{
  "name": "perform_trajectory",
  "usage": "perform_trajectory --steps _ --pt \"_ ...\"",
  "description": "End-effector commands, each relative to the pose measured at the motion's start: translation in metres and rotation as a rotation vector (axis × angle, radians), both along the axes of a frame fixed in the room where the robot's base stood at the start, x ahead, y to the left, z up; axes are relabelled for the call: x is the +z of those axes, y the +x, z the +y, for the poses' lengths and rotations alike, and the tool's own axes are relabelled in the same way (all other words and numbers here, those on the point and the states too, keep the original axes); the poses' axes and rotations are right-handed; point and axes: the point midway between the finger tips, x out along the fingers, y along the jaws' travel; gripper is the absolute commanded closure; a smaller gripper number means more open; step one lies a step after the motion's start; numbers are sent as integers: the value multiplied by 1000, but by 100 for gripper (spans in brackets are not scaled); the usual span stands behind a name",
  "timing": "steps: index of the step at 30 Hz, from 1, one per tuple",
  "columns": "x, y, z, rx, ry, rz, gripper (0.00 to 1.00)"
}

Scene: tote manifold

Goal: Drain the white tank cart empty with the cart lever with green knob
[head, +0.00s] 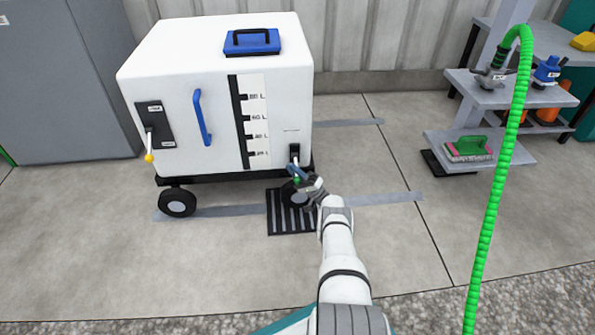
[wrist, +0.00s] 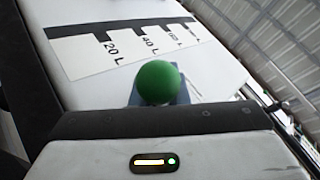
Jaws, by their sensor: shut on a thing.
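The white tank cart (head: 185,115) stands on the floor at the left of the head view. Its front has a level gauge (head: 251,120) marked in litres, also in the wrist view (wrist: 125,48); I cannot tell the liquid level. The cart lever with green knob (head: 297,180) is at the cart's lower right corner and points down. Its green knob (wrist: 157,83) shows just beyond my gripper body in the wrist view. My gripper (head: 300,186) is shut on this lever at the knob; the fingertips are mostly hidden.
A black floor grate (head: 283,222) lies under the cart's right corner. A second lever with yellow knob (head: 149,157) is on the cart's left. A green hose (head: 493,205) hangs at right, before a shelf (head: 470,138). The floor between is clear.

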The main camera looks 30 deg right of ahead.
Motion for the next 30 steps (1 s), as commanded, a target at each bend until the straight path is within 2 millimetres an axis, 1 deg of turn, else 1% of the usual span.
perform_trajectory --steps 1,20,21,27,28,30 --pt "-9 -2 7 11 -2 2 100" --pt "-9 -2 13 25 -8 -25 100" --pt "-9 -2 13 25 -8 -25 83" --pt "-9 -2 13 23 -8 -25 66" --pt "-9 -2 12 22 -8 -26 65" --pt "-8 -2 12 21 -9 -27 65"
